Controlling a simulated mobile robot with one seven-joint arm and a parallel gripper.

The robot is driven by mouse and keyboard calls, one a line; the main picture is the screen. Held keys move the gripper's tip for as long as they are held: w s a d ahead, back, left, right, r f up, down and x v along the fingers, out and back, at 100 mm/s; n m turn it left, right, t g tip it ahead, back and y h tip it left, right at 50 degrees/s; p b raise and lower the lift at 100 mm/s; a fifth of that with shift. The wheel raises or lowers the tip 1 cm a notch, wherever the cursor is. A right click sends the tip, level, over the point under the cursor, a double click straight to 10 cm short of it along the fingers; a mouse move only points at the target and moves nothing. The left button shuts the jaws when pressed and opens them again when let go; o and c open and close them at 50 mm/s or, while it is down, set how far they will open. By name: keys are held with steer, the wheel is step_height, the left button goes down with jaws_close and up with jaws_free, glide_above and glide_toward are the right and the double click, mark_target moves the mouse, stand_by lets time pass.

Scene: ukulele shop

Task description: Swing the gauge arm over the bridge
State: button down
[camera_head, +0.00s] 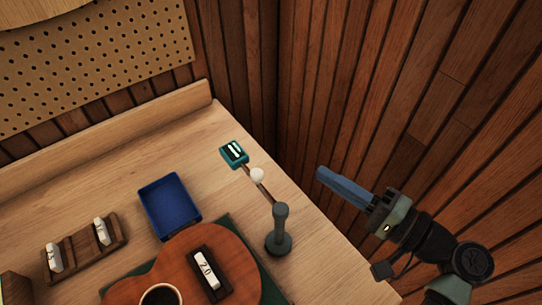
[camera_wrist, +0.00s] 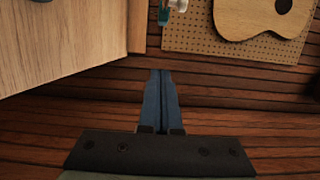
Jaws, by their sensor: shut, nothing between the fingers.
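The gauge arm (camera_head: 266,191) is a thin dark bar on a dark upright post (camera_head: 281,232) on the bench. It carries a white ball knob (camera_head: 257,174) and ends in a teal gauge head (camera_head: 234,152). It points up-left, away from the ukulele (camera_head: 224,252). The ukulele lies at the bottom, with a dark bridge (camera_head: 197,262) bearing a white block (camera_head: 208,277) marked 2.0. My gripper (camera_head: 321,173) is shut and empty, right of the knob and apart from it. Its blue fingers also show in the wrist view (camera_wrist: 160,75).
A blue tray (camera_head: 170,207) stands left of the post. A wooden rack (camera_head: 77,251) holds white blocks farther left. A plank wall (camera_head: 430,110) stands beyond the bench's right edge. The wrist view shows a pegboard (camera_wrist: 222,45) and a pale ukulele body (camera_wrist: 245,22).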

mark_target(253, 178)
steer(key=w+a+p, duration=0.3)
steer(key=w+a, duration=0.1)
steer(key=a, duration=0.6)
steer(key=shift+w+a, duration=0.3)
steer(key=shift+a, duration=0.1)
steer(key=shift+a+n+g+y, duration=0.3)
